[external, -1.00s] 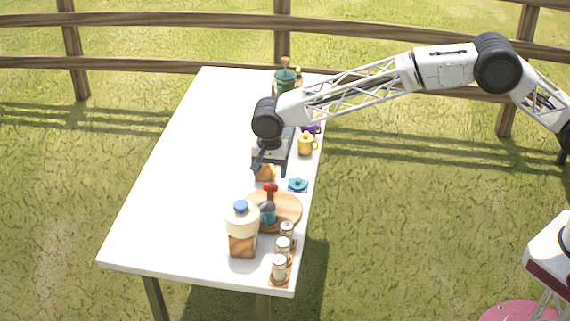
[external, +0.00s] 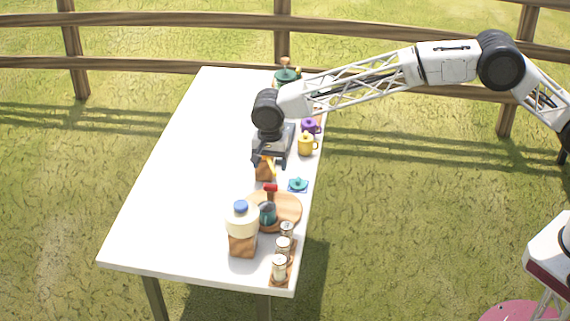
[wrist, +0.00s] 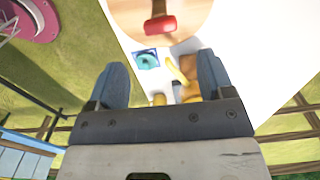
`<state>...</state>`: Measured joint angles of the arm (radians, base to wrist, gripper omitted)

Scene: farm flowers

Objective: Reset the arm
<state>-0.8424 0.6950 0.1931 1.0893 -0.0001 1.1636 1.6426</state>
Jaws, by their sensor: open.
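My gripper (external: 265,162) hangs over the white table (external: 180,165), just above a brown block-like object (external: 264,173) with a yellow part. In the wrist view my gripper (wrist: 165,85) has its two dark fingers wide apart, with nothing held between them. The brown and yellow object (wrist: 183,72) shows beyond and below the fingers, partly hidden by the gripper body. My arm reaches in from the right of the external view.
Yellow (external: 305,145) and purple (external: 309,126) pots stand at the table's right edge. A teal lid (external: 298,185), a round wooden board (external: 290,212), a blue-capped jug (external: 241,222) and several small jars (external: 283,246) are nearer. The table's left side is clear.

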